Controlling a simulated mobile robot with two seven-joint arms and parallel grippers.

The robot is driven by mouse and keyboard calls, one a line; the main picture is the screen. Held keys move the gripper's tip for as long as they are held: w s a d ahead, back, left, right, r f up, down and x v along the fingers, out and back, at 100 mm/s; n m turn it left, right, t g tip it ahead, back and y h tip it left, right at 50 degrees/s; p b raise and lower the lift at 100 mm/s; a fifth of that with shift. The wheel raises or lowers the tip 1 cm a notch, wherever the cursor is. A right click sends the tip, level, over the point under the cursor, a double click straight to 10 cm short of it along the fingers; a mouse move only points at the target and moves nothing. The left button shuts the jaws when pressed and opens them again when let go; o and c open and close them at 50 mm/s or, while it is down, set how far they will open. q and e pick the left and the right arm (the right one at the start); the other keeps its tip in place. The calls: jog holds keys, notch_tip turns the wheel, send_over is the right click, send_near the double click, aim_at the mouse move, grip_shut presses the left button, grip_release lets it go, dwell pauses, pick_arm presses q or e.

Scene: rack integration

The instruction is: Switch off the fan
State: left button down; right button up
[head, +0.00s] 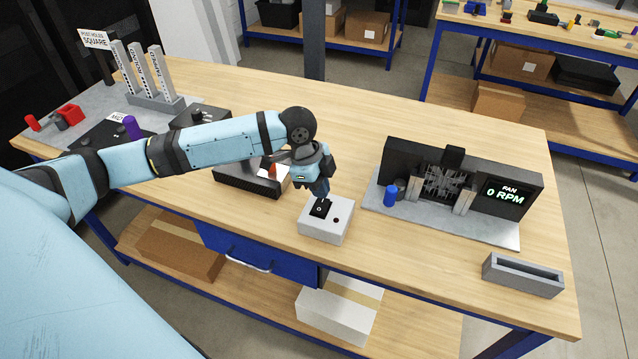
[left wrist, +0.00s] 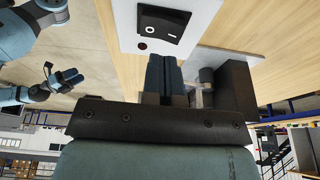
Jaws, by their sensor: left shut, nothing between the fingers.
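A white switch box (head: 327,222) stands on the bench near its front edge. Its black rocker switch (head: 320,209) is partly covered by the gripper in the head view. The left wrist view shows the rocker (left wrist: 164,22) with an O mark and a line mark. My left gripper (head: 321,194) points down over the rocker, shut and empty; I cannot tell whether its tips touch it.
A blue cylinder (head: 390,195) stands at the fan unit's left. A grey slotted block (head: 522,275) sits at the bench's right front. Wood between the switch box and slotted block is mostly clear.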

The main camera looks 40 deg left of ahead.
pick_arm(q)
notch_tip(320, 180, up, 2)
jog(key=shift+s+r+p, duration=0.15)
jog(key=shift+p, duration=0.55)
jog(key=s+b+v, duration=0.2)
jog(key=v, duration=0.6)
jog(key=shift+r, duration=0.25)
pick_arm(e)
jog(key=shift+s+a+r, duration=0.1)
jog(key=shift+a+r, duration=0.05)
jog(key=shift+r, duration=0.25)
jog(key=shift+r, duration=0.2)
